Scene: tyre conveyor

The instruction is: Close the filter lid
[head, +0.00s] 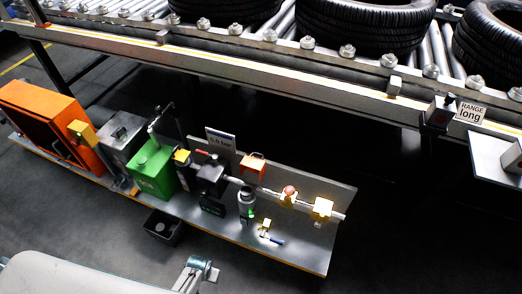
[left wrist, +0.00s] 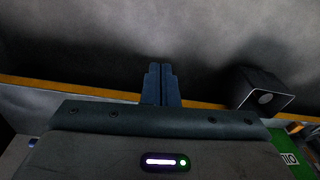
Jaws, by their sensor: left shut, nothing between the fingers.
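The small grey and black filter-like canister (head: 246,202) with green on it stands on the shelf in the head view. Behind it stands a raised orange piece (head: 254,168), possibly the lid; I cannot tell for sure whether it is the filter's. My left gripper (left wrist: 161,84) is shut and empty in the left wrist view, over dark floor and the orange shelf edge. Neither canister nor orange piece shows there. A teal and white part of my arm is at the bottom of the head view, in front of the shelf. My right gripper is not in view.
The shelf (head: 300,250) also holds a green box (head: 153,178), a grey box (head: 120,136), an orange cabinet (head: 50,125) and a yellow block (head: 322,208). A black bin (head: 160,229) is at its front edge. The conveyor with tyres runs above and behind.

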